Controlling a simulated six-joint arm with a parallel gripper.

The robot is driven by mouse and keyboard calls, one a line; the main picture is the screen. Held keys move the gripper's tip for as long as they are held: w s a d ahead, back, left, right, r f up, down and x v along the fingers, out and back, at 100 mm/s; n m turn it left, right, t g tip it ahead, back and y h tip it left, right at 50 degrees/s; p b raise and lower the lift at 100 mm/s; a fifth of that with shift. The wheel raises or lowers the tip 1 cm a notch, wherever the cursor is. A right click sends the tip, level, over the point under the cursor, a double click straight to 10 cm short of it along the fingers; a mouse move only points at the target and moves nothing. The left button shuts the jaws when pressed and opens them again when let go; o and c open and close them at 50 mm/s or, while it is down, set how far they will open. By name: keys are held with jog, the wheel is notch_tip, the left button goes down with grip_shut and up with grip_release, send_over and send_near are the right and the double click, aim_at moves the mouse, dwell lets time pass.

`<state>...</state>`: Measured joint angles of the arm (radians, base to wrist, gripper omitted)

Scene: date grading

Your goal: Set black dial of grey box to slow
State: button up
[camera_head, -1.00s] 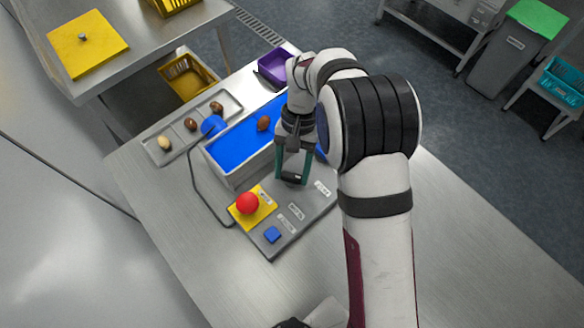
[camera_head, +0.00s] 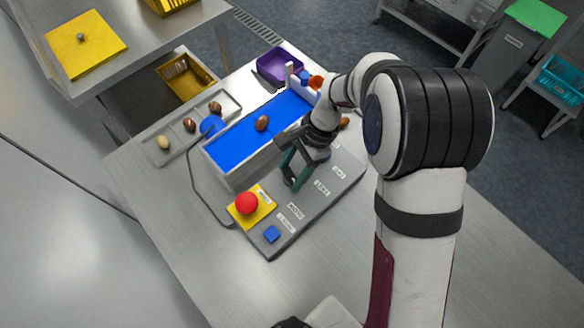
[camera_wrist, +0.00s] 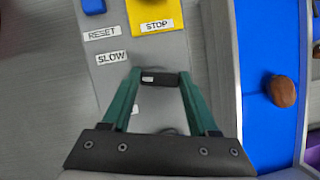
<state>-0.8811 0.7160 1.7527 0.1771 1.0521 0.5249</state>
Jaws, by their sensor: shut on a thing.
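The grey box (camera_head: 307,210) lies in front of the conveyor, with white word labels, a red stop button (camera_head: 246,203) on a yellow plate and a blue button (camera_head: 272,234). My gripper (camera_head: 292,183) is down at the box, its green fingers tilted. In the wrist view my gripper (camera_wrist: 160,80) is shut on the black dial (camera_wrist: 163,78). A small white mark shows on the dial, towards the left finger. The SLOW label (camera_wrist: 111,57) is up and left of the dial, below RESET.
The blue conveyor belt (camera_head: 235,143) stands close behind the box, with a brown date (camera_head: 262,123) on it. A grey tray (camera_head: 174,151) with several dates and a purple bin (camera_head: 277,60) are further back. The table front is clear.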

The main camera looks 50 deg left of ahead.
jog(key=shift+d+m+t+y, duration=0.1)
jog(key=shift+m+t+y, duration=0.4)
jog(key=shift+m, duration=1.4)
jog(key=o, duration=1.4)
jog(key=shift+r, duration=0.1)
jog(key=v, duration=1.5)
jog(key=shift+w+d+r, duration=0.2)
jog(key=shift+w+d, duration=0.05)
jog(key=shift+d, duration=0.1)
jog(key=shift+d, duration=0.1)
